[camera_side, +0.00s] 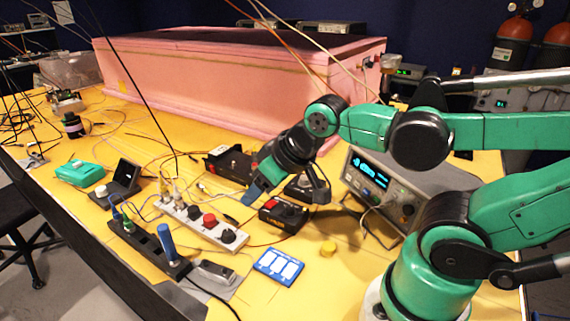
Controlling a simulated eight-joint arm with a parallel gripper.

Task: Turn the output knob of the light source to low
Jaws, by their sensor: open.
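My gripper (287,194) is open, with one blue-tipped finger at left and a dark finger at right. It points down above a small black box (283,215) with a red part and a round black knob. I see no object between the fingers; contact with the box cannot be told. A grey bench instrument (385,190) with a lit blue display and knobs stands to the right, partly behind my arm. A pale strip (190,222) to the left carries a red knob (209,220) and a black knob (228,236). I cannot tell which is the light source, nor read any knob setting.
A pink foam enclosure (220,85) fills the back of the yellow table. Another black-and-red box (230,163) stands behind my gripper. Thin cables cross the left side. The front right tabletop is fairly clear.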

